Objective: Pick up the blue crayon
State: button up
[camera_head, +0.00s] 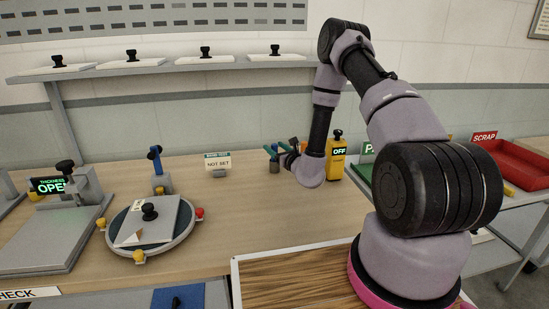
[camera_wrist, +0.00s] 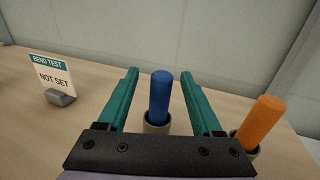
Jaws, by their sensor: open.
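A gap shows between the crayon and each finger in the picture. The lower part of the holder is hidden behind the gripper's dark body. In the head view my gripper (camera_head: 277,151) is small, at the far middle of the bench, and the blue crayon cannot be made out clearly there.
An orange crayon (camera_wrist: 262,122) stands in its own holder just right of my right finger. A "NOT SET" bend test sign (camera_head: 217,163) stands to the left. A yellow box marked OFF (camera_head: 337,160) is close on the right. A wall is behind. Bench left of the sign is partly clear.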

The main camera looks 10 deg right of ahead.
jog(key=x, duration=0.4)
jog(key=shift+w, duration=0.15)
grip_shut()
